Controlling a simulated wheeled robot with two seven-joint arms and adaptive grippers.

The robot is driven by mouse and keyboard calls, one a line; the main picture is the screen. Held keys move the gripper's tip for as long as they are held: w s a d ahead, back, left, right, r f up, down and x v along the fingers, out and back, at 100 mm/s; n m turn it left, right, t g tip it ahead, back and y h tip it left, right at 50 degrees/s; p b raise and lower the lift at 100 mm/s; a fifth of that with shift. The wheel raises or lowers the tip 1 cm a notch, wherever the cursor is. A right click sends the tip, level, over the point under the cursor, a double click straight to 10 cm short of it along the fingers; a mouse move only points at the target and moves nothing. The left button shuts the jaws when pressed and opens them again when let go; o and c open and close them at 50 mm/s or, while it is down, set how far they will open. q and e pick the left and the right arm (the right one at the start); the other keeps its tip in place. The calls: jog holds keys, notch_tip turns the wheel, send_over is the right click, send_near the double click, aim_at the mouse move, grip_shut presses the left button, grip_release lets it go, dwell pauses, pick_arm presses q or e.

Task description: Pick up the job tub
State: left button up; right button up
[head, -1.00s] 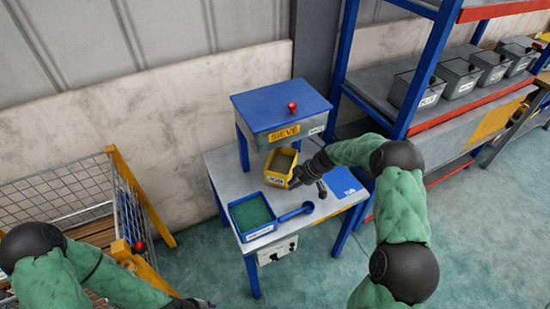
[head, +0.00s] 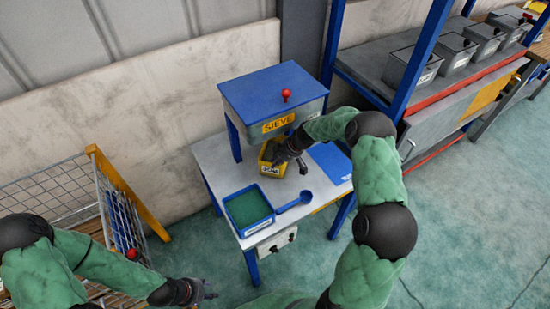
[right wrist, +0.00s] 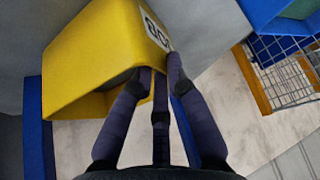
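The yellow job tub (head: 264,164) stands on the workbench below the sieve, with its white label facing the front. My right gripper (head: 288,158) is at the tub's right front side. In the right wrist view, the fingers (right wrist: 157,72) reach to the tub (right wrist: 85,60). One finger lies by its opening and another beside the label. Whether they are clamped on the wall cannot be made out. My left gripper (head: 207,289) hangs low at the front, away from the bench, with its fingers apart and empty.
The blue sieve housing (head: 270,92) stands over the tub. A blue tray of green material (head: 248,208) and a blue scoop (head: 293,203) lie in front. A wire cage (head: 120,215) is at left. A rack holds several grey bins (head: 415,66) at right.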

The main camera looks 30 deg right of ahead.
jog(key=x, duration=0.4)
jog(key=shift+a+b, duration=0.15)
jog(key=shift+b, duration=0.15)
jog(key=shift+r, duration=0.1)
grip_shut()
jog(key=shift+w+r, duration=0.1)
